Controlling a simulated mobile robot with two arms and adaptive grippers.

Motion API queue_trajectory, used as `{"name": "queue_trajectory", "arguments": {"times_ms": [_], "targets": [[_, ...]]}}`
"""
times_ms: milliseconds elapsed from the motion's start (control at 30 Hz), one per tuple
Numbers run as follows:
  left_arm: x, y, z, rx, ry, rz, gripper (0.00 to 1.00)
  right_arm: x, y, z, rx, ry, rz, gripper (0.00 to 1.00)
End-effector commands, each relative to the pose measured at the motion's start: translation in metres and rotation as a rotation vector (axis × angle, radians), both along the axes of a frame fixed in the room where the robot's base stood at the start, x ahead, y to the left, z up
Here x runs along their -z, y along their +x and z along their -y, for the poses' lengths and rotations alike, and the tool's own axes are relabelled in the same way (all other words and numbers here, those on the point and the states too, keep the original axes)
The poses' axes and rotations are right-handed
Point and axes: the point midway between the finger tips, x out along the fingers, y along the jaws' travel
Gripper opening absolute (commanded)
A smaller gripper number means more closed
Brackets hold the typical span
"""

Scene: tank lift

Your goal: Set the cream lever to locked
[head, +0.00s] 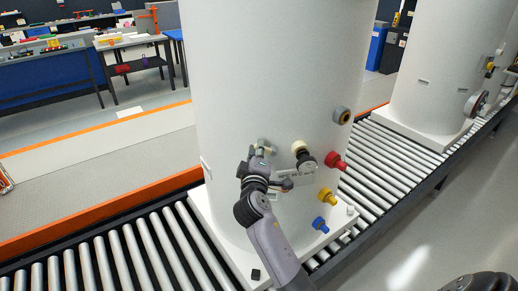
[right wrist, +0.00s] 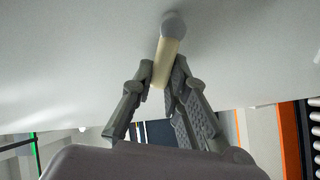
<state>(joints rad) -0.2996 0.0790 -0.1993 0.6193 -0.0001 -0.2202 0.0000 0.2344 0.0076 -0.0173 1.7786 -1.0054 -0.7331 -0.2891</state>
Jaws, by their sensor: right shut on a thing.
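The cream lever (right wrist: 167,58) is a short pale rod with a grey round pivot against the white tank (right wrist: 70,45). My right gripper (right wrist: 161,80) is shut on its free end, one finger on each side. In the head view the lever (head: 262,147) sits low on the front of the tank (head: 270,70), and the right gripper (head: 259,158) is at it. The lever's tip is partly hidden by the fingers. I cannot read any locked marking. My left gripper is not in view.
Right of the lever are a cream-and-black fitting (head: 303,155) and red (head: 335,161), yellow (head: 327,196) and blue (head: 320,224) fittings. The tank stands on a roller conveyor (head: 120,255) with an orange edge. A second tank (head: 430,80) stands behind right.

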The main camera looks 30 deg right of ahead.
Motion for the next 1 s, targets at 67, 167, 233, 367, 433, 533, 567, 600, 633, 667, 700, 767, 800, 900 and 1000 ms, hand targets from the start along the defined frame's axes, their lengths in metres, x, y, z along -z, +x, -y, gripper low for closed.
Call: {"name": "queue_trajectory", "arguments": {"times_ms": [67,167,233,367,433,533,567,600,633,667,700,767,800,900,1000], "targets": [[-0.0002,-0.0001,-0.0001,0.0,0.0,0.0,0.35,-0.0006,0.0005,-0.0012,-0.003,-0.005,0.0,0.0],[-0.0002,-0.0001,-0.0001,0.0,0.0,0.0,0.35,-0.0005,0.0005,-0.0013,-0.003,-0.006,-0.001,0.0],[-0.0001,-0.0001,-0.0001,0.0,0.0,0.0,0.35,-0.0005,0.0005,-0.0013,-0.004,-0.004,-0.001,0.0],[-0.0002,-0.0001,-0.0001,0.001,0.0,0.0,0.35,-0.0004,0.0005,-0.0013,-0.004,-0.003,0.0,0.0],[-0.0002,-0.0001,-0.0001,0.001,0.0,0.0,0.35,-0.0004,0.0005,-0.0013,-0.004,-0.003,0.0,0.18],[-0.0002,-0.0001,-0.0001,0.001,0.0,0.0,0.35,-0.0002,0.0004,-0.001,-0.003,-0.003,-0.001,0.25],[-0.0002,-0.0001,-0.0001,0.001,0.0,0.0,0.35,-0.0002,0.0004,-0.0009,-0.003,-0.003,-0.001,0.27],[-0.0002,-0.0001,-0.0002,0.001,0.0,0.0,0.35,-0.0001,0.0003,-0.0008,-0.002,-0.003,-0.001,0.29],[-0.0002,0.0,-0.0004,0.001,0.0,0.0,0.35,-0.0001,0.0004,-0.0007,-0.002,-0.003,-0.001,0.31],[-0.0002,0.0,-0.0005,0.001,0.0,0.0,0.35,-0.0001,0.0003,-0.0007,-0.002,-0.002,0.0,0.33],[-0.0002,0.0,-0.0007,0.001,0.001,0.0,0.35,-0.0001,0.0003,-0.0006,-0.002,-0.002,0.0,0.35],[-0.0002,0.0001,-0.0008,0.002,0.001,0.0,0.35,0.0001,0.0002,-0.0005,-0.001,-0.002,-0.001,0.35],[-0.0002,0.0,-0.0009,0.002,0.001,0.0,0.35,0.0001,0.0002,-0.0005,-0.001,-0.002,-0.001,0.35],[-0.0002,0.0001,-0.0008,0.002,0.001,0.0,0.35,0.0002,0.0002,-0.0003,-0.001,-0.002,-0.001,0.35],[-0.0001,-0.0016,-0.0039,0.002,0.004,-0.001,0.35,0.0003,-0.001,-0.0012,-0.001,-0.001,-0.002,0.35]]}}
